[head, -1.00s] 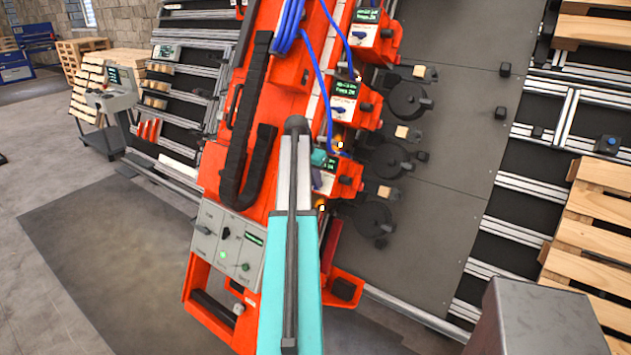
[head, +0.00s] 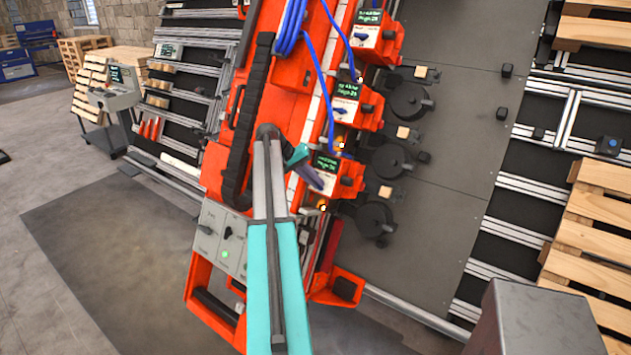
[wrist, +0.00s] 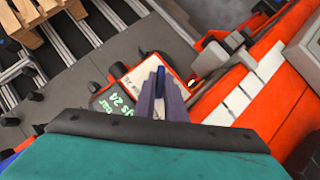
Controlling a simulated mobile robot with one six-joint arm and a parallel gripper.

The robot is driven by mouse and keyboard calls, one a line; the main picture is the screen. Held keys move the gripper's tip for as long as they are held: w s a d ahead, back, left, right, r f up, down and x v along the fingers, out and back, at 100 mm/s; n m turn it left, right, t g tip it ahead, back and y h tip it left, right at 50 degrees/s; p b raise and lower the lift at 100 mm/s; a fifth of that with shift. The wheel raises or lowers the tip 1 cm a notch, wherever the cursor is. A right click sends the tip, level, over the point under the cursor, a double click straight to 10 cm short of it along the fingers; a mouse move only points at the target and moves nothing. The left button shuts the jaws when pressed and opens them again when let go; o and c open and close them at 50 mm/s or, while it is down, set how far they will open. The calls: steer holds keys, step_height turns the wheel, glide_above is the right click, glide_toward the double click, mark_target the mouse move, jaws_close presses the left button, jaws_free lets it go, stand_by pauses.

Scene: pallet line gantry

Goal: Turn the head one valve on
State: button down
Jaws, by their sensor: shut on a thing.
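The lowest orange head in view has a small dark display with green text (head: 326,162) and a white front plate (head: 336,180). In the wrist view the display (wrist: 112,106) and the plate (wrist: 137,77) also show. My gripper (head: 316,182) reaches that plate from the left, its grey fingers tilted. In the wrist view the fingers (wrist: 160,88) are shut on a blue valve handle (wrist: 160,72), whose tip shows between them. The fingers hide the rest of the handle. In the head view the gripper covers this valve. I cannot read the head's number.
Two similar heads above carry blue valve handles (head: 341,111) and (head: 361,37). Blue hoses (head: 331,75) hang close by. Dark round parts (head: 374,219) stand out from the grey panel (head: 440,180) at right. A control box (head: 220,237) is below left.

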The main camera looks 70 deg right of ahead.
steer(key=shift+w+a+f+n+g+h, duration=0.15)
steer(key=shift+n+g+h, duration=0.4)
steer(key=shift+n+g, duration=0.5)
steer(key=shift+w+d+f+n+g+h, duration=0.1)
steer(key=shift+n+g+h, duration=0.5)
steer(key=shift+n, duration=0.9)
steer(key=shift+w+a+f+n+g+h, duration=0.15)
steer(key=shift+n+g+h, duration=0.3)
steer(key=shift+n+g, duration=0.65)
steer(key=shift+s+n+t, duration=0.1)
steer(key=shift+n+t, duration=0.15)
steer(key=c, duration=1.8)
jaws_free()
steer(key=b+v, duration=0.3)
steer(key=v, duration=1)
steer(key=shift+w+a+r+b, duration=0.1)
steer(key=shift+w+a+b, duration=0.1)
steer(key=shift+w+b, duration=0.15)
